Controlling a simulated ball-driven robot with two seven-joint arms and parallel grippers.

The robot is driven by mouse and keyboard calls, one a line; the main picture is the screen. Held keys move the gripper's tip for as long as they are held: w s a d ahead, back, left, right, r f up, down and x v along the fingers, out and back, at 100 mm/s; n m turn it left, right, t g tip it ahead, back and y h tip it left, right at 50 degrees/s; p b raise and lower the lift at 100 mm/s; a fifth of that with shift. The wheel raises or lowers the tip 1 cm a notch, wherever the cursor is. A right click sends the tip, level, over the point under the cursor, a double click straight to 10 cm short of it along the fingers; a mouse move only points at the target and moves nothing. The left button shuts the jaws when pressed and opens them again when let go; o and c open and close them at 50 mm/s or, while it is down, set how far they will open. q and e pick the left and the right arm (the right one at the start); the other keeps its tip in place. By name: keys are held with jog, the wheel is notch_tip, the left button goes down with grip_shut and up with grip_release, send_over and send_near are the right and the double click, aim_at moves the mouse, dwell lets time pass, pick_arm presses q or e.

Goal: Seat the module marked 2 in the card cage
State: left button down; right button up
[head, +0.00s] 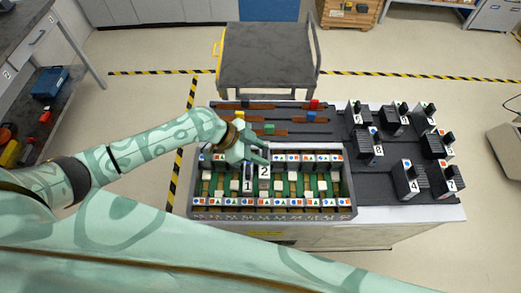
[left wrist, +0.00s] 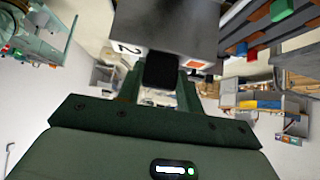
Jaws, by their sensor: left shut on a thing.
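The module marked 2 (head: 264,173) is a grey block with a white number label. My left gripper (head: 256,157) is shut on its black handle, which shows between the fingers in the left wrist view; the module's grey body (left wrist: 185,25) fills the top there. In the head view the module appears upright over the middle of the card cage (head: 345,212), an open dark frame with green boards inside. Its lower end is hard to make out, so I cannot tell how far it is in a slot. My right gripper is out of view.
The module marked 1 (head: 247,186) stands in the cage just left of module 2. Several other modules, among them 8 (head: 378,151), 4 (head: 413,186) and 7 (head: 453,185), stand on the dark surface at right. A rack with coloured blocks (head: 285,130) lies behind the cage.

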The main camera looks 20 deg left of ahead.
pick_arm(q)
jog(key=shift+f+b, duration=3.3)
jog(key=shift+f, duration=0.65)
jog(key=shift+f+b, duration=1)
jog(key=shift+f, duration=0.2)
jog(key=c, duration=0.8)
grip_release()
jog(key=shift+f, duration=0.1)
jog(key=shift+c, duration=0.2)
jog(key=v, duration=1.6)
jog(key=shift+a, duration=0.1)
